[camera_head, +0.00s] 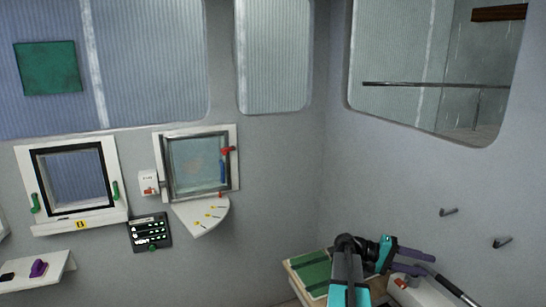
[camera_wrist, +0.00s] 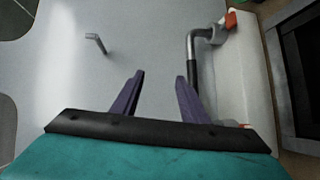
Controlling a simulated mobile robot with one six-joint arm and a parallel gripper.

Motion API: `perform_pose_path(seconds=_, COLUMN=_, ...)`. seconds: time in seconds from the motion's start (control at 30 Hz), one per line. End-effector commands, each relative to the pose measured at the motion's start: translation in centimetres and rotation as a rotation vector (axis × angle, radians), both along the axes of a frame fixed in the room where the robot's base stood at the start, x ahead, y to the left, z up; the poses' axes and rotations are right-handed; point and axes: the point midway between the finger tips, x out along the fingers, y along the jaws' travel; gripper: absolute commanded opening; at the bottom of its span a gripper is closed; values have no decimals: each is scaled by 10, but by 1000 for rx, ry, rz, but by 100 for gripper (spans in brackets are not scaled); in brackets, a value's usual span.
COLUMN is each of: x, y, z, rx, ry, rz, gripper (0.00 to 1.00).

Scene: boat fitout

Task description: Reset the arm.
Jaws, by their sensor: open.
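My gripper (camera_head: 412,261) is at the lower right of the head view, at the end of my teal and black arm. Its two purple fingers point right, towards the wall with hooks. In the wrist view my gripper (camera_wrist: 158,92) shows its two fingers spread apart with nothing between them. A bent grey metal lever with a black sleeve (camera_wrist: 193,75) stands just beyond the right finger in the wrist view. I cannot tell whether the finger touches it.
A white unit (camera_head: 421,293) with a dark bar lies just below my gripper. A green-topped box (camera_head: 312,273) is left of my arm. Two hooks (camera_head: 448,212) (camera_head: 501,243) stick out of the right wall. A framed hatch (camera_head: 198,163), a fan-shaped shelf (camera_head: 203,215) and a switch panel (camera_head: 150,233) are on the left wall.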

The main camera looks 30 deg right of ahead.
Motion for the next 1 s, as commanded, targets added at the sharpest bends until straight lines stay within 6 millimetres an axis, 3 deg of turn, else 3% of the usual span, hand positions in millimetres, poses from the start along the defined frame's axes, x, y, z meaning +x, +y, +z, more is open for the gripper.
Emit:
perform_pose_path(seconds=0.2, x=66, y=54, z=-63, rx=174, ry=-105, rz=141, gripper=40)
perform_pose_path(seconds=0.47, x=136, y=134, z=-132, rx=386, ry=-218, rz=295, gripper=40)
perform_pose_path(seconds=0.7, x=190, y=225, z=-188, rx=589, ry=-309, rz=428, gripper=40)
perform_pose_path(seconds=1.0, x=235, y=356, z=-243, rx=849, ry=-408, rz=570, gripper=40)
